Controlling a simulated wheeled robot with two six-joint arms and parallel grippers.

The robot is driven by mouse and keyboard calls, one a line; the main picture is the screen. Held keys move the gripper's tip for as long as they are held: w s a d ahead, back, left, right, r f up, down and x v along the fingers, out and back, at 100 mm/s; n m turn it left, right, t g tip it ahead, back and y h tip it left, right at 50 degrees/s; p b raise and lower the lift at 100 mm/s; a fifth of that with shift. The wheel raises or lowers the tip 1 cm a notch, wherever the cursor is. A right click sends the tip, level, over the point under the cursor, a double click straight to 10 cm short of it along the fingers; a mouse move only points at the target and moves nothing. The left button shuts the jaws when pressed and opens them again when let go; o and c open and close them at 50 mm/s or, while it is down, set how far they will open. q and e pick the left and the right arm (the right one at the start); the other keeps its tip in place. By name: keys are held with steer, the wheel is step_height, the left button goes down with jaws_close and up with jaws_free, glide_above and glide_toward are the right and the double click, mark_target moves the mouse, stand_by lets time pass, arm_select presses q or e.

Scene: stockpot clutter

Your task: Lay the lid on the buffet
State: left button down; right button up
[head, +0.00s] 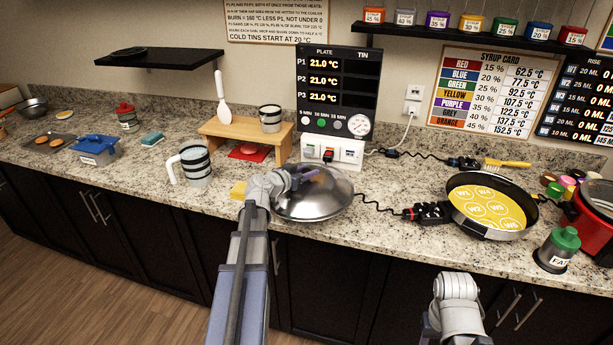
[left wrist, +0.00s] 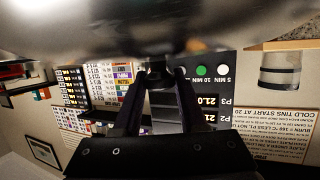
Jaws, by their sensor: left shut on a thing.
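The lid (head: 312,200) is a wide, domed, shiny steel disc with a dark knob, over the front part of the counter near the middle of the head view. My left gripper (head: 302,176) is shut on its knob. In the left wrist view the fingers (left wrist: 156,85) close around the knob below the blurred lid (left wrist: 150,25). I cannot tell whether the lid touches the counter. A round dark pan (head: 492,233) with a yellow inside marked with W labels stands to the right; it may be the buffet. It is uncovered. My right gripper's fingers are not visible.
A black controller (head: 428,213) with a cord lies between lid and pan. A green-topped shaker (head: 557,250) and a red pot (head: 598,220) stand right of the pan. A striped jug (head: 196,166) and a yellow block (head: 238,189) are left of the lid. A display (head: 338,92) stands behind.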

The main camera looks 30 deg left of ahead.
mark_target(293, 197)
arm_select(q)
step_height(293, 197, down, 7)
steer(key=b, duration=0.6)
steer(key=shift+r+b, duration=0.15)
steer(key=shift+b, duration=0.25)
steer(key=shift+f+b, duration=0.55)
steer(key=shift+c, duration=1.9)
jaws_free()
steer(key=shift+s, duration=0.1)
steer(key=p+v, duration=0.2)
steer(key=v, duration=0.5)
steer(key=shift+s+r, duration=0.25)
steer(key=shift+s, duration=0.05)
steer(key=shift+f, duration=0.1)
